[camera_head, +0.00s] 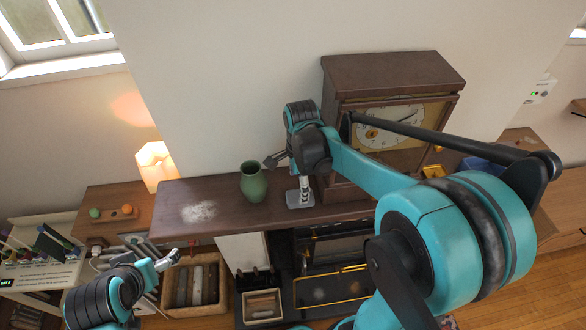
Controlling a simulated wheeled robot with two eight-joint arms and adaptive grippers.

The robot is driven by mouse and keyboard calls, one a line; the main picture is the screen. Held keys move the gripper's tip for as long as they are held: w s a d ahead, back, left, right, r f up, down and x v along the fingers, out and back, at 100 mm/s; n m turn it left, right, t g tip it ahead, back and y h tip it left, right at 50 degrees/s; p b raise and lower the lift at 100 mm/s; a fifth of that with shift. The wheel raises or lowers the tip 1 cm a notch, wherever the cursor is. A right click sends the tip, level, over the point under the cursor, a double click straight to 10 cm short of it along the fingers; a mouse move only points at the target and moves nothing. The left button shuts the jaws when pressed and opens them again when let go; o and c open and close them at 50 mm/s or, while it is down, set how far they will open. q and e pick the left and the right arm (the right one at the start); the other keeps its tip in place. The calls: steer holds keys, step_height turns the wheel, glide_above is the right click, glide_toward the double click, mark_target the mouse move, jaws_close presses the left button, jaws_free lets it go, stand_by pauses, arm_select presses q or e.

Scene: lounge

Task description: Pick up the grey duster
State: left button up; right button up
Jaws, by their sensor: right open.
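The grey duster (300,199) appears to be the small grey block with a pale upright handle, on the dark wooden mantel shelf (330,213) in front of the clock. My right gripper (286,171) is just above it, pointing down, with its fingers apart. One dark finger is left of the handle; the wrist hides part of the handle's top. I cannot tell whether the gripper touches it. My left gripper (163,262) is low at the left, away from the duster, and too small to tell open from shut.
A green vase (253,182) stands close left of the duster. A white dusty patch (199,211) lies further left on the shelf. A large wooden clock (394,75) stands right behind my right arm. A lit lamp (156,165) and a log basket (195,286) are at the left.

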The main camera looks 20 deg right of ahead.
steer(key=shift+w+d+r+m, duration=0.25)
steer(key=shift+w+d+m, duration=0.15)
steer(key=shift+m, duration=0.1)
steer(key=shift+w+f, duration=0.1)
steer(key=shift+f, duration=0.05)
step_height(320, 180, down, 8)
steer(key=shift+d+r, duration=0.1)
steer(key=shift+r, duration=0.15)
steer(key=c, duration=1)
